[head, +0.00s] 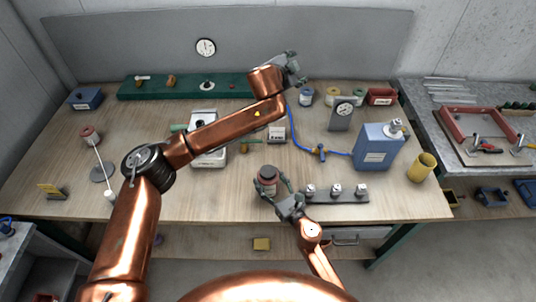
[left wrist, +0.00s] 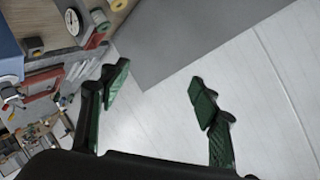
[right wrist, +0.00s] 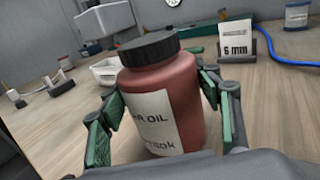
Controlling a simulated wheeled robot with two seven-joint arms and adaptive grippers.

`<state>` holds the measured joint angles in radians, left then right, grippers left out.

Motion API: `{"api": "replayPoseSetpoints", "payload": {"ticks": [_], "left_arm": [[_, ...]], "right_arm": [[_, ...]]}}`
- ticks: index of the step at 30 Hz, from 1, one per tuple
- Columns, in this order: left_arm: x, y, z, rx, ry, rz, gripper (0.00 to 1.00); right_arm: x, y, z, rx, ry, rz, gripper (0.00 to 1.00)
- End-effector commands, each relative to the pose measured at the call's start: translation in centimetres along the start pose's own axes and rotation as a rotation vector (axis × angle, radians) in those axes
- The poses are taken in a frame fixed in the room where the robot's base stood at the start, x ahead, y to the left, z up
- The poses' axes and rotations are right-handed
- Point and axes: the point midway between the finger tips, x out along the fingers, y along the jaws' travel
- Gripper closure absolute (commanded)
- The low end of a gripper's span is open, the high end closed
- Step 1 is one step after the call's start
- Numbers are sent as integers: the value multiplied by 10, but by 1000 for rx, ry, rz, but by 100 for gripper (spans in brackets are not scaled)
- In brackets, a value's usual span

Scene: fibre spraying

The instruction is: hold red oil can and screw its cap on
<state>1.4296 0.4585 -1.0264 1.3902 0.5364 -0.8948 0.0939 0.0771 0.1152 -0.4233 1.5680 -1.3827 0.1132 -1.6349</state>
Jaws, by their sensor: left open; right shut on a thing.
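The red oil can (right wrist: 170,85) stands upright on the wooden table, with a white label facing my right wrist camera. A black cap (right wrist: 149,47) sits on top of it; how tight it is I cannot tell. In the head view, the can (head: 267,176) is near the table's front edge, at the middle. My right gripper (head: 276,194) is shut on the can, with its green-padded fingers on both sides, as the right wrist view shows (right wrist: 160,120). My left gripper (head: 293,67) is raised at the back of the table, far from the can. It is open and empty in the left wrist view (left wrist: 160,92).
A grey rack with several small fittings (head: 336,196) lies right of the can. A white "6 mm" card (right wrist: 237,38) stands behind the can. The table left of the can is mostly clear.

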Motion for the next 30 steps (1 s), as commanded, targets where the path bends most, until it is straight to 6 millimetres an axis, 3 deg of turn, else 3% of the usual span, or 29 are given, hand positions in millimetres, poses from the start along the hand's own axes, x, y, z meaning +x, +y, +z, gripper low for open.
{"api": "replayPoseSetpoints", "payload": {"ticks": [3,8,16,21,24,30], "left_arm": [[-3,36,43,-301,-175,105,43],[-22,91,92,-643,-441,210,43],[-90,173,145,-1022,-923,282,43],[-130,200,161,-1118,-1143,269,43],[-144,208,166,-1140,-1217,259,43],[-152,211,168,-1152,-1259,249,43]], "right_arm": [[0,0,0,0,0,0,100],[0,0,0,0,0,0,100],[0,0,0,0,0,0,100],[0,0,0,0,0,0,100],[0,0,0,0,0,0,100],[0,0,0,0,0,0,100]]}}
